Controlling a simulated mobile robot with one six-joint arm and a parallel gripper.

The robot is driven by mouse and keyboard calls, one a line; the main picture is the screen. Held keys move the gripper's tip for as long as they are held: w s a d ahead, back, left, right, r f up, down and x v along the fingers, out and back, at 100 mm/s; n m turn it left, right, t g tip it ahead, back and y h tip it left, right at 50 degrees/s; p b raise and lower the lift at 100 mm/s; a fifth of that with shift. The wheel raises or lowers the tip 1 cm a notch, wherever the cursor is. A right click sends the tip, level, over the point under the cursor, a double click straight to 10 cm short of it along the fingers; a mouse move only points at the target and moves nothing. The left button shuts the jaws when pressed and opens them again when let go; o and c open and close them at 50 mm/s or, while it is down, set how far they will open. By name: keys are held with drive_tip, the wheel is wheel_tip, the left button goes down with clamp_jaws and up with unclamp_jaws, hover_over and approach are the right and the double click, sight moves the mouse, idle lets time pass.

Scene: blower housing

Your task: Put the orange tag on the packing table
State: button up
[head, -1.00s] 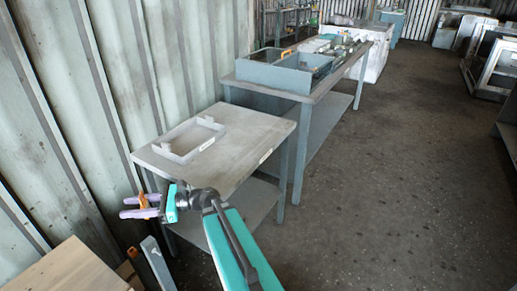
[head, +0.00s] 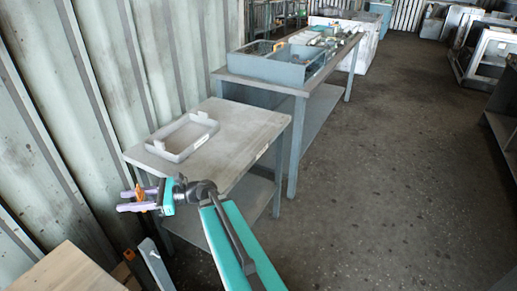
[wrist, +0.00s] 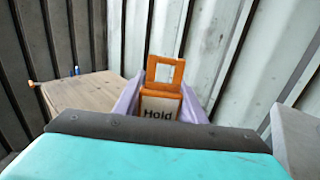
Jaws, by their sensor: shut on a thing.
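My gripper (head: 128,199) has purple fingers and is shut on the orange tag (head: 139,192). In the wrist view the orange tag (wrist: 163,72) stands up between the fingers (wrist: 158,103), with a square hole in its top and a white face reading "Hold". Its lower end is hidden by my wrist. The gripper is in the air, left of the front of a grey table (head: 238,160) and beyond a light wooden top (head: 65,270). Which of these is the packing table I cannot tell. The wooden top (wrist: 80,93) shows at left in the wrist view.
A grey open tray or frame (head: 183,136) lies on the left of the grey table, leaving its right part bare. Behind stands a longer bench (head: 300,88) with blue-grey bins (head: 270,68). A corrugated wall (head: 70,110) runs along the left. The floor (head: 390,170) at right is clear.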

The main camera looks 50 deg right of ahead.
drive_tip(key=s+d+m+t+h, duration=0.1)
drive_tip(key=d, duration=0.7)
drive_tip(key=s+d+r+m+t+h, duration=0.1)
drive_tip(key=d+t+h, duration=0.1)
drive_tip(key=d, duration=0.6)
drive_tip(key=s+d+r+m+t+h, duration=0.1)
drive_tip(key=d, duration=0.6)
drive_tip(key=shift+s+d+m, duration=0.25)
drive_tip(key=shift+d+m, duration=0.15)
drive_tip(key=s+d+h, duration=0.1)
drive_tip(key=s+d, duration=0.1)
drive_tip(key=d, duration=0.2)
drive_tip(key=s+d+m+t+h, duration=0.1)
drive_tip(key=d, duration=0.3)
drive_tip(key=s+d+r+m+t+h, duration=0.1)
drive_tip(key=s+d, duration=0.1)
drive_tip(key=d, duration=0.2)
drive_tip(key=shift+s+b, duration=0.35)
drive_tip(key=shift+b, duration=0.05)
drive_tip(key=s+d+r+m+t+h, duration=0.1)
drive_tip(key=s+d+m+h, duration=0.1)
drive_tip(key=s+d, duration=0.5)
drive_tip(key=shift+d+h, duration=0.5)
drive_tip(key=shift+d, duration=0.6)
drive_tip(key=shift+w+d+r, duration=0.1)
drive_tip(key=shift+w, duration=0.05)
